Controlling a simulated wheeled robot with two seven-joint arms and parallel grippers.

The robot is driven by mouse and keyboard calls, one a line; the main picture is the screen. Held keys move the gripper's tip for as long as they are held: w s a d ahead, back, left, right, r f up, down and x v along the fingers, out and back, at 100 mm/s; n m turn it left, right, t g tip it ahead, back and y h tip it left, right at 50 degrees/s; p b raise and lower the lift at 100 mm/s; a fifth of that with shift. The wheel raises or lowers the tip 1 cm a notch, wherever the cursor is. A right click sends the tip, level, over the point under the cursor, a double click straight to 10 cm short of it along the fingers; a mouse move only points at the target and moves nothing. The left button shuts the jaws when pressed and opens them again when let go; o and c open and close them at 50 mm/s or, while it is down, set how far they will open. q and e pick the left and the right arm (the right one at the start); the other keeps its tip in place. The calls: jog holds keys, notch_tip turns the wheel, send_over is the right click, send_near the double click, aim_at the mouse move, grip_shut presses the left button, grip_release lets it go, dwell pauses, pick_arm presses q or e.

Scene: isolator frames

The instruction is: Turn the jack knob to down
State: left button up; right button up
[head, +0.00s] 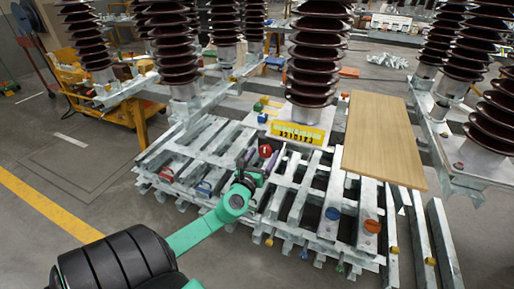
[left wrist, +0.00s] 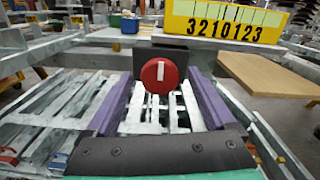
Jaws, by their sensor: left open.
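The jack knob (left wrist: 159,76) is a round red disc with a short, nearly upright white mark, on a dark plate facing the left wrist camera. It also shows in the head view as a small red disc (head: 265,150) above the metal frame. My left gripper (head: 258,160) comes in from the lower left, with its purple fingers open. In the left wrist view the fingers lie to the left and right of the knob, with gaps visible on both sides. I cannot tell whether the tips reach the knob's depth. My right gripper is not in view.
A yellow number plate (head: 297,134) stands behind the knob, below a tall brown insulator (head: 312,60). A wooden board (head: 385,140) lies on the frame at right. Several red, blue and orange parts sit on the steel beams (head: 290,205). Open floor lies at left.

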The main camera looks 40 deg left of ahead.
pick_arm(q)
jog(key=b+v, duration=0.2)
jog(key=v, duration=1.2)
jog(key=shift+b, duration=0.35)
jog(key=s+a+f+n+g+p, duration=0.2)
jog(key=s+a+f+n+g, duration=0.3)
jog(key=f, duration=0.6)
jog(key=s+a+f+n+g+p, duration=0.1)
jog(key=a+f+n+g+p, duration=0.15)
jog(key=f+n, duration=0.65)
jog(key=s+d+f+n+g+h+p, duration=0.3)
jog(key=s+d+f+n+g, duration=0.1)
jog(key=s+d+f+n, duration=0.3)
jog(key=s+d+f+n+g+h+p, duration=0.2)
jog(key=s+d+f+n, duration=0.4)
jog(key=s+f, duration=0.6)
notch_tip(320, 180, down, 4)
jog(key=d+g+p, duration=0.1)
jog(key=d+g, duration=0.1)
jog(key=shift+s+d+r+n+h, duration=0.25)
jog(key=shift+s+d+n+h, duration=0.05)
jog(key=shift+d+n+h, duration=0.1)
jog(key=shift+g, duration=0.25)
